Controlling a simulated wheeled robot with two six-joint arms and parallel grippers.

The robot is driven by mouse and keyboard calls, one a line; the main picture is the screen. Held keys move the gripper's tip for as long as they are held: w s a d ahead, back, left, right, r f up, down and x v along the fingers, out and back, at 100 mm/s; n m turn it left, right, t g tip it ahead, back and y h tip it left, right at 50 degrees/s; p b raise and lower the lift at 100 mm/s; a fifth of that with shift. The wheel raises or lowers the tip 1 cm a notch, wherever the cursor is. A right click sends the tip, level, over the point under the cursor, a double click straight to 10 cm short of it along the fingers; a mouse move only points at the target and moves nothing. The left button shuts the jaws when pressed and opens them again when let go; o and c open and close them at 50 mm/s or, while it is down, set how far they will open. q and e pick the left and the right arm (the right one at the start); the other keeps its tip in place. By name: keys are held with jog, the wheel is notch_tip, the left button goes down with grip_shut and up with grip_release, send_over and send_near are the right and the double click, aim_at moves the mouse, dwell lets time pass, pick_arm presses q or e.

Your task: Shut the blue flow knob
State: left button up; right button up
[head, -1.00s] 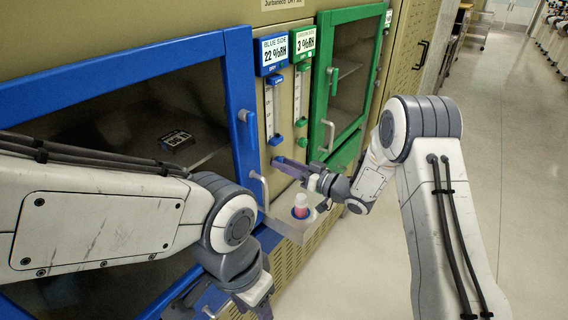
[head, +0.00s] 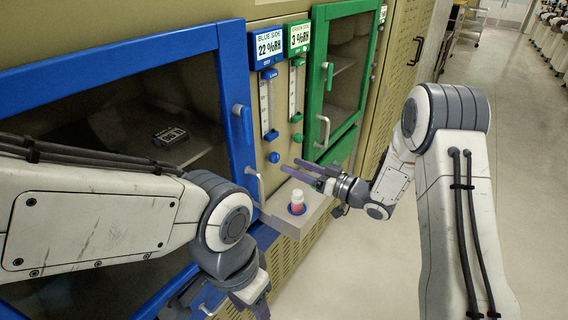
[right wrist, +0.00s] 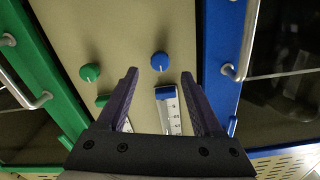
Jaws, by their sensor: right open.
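The blue flow knob (head: 274,157) is a small round knob low on the beige panel, below the blue-side flow tube (head: 265,107). In the right wrist view the blue knob (right wrist: 159,61) carries a white pointer mark and lies just past the fingertips, roughly centred between them. My right gripper (head: 289,161) is open and empty, its fingers pointing at the panel beside the knob. Both purple fingers of the right gripper (right wrist: 160,73) show apart in the wrist view, not touching the knob. My left gripper (head: 240,302) is at the bottom edge, partly cut off; its jaw state is unclear.
A green knob (right wrist: 90,72) sits beside the blue one. Door handles (head: 323,131) stick out on both sides. A blue-framed door (head: 238,100) stands left, a green-framed door (head: 318,80) right.

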jog(key=v, duration=0.5)
jog(key=shift+a, duration=0.1)
jog(key=s+a+r+g+h+p, duration=0.1)
jog(key=s+a+r+h+p, duration=0.25)
jog(key=h, duration=0.55)
jog(key=s+r+g+h+p, duration=0.1)
jog(key=s+g, duration=0.3)
jog(key=s, duration=1.1)
jog(key=s+r+g+h+p, duration=0.1)
jog(key=s+g, duration=0.4)
jog(key=s, duration=1)
jog(key=r+h, duration=0.1)
jog(key=h, duration=0.1)
jog(key=shift+s+r+m+g+h, duration=0.2)
jog(key=shift+m+g+h, duration=0.1)
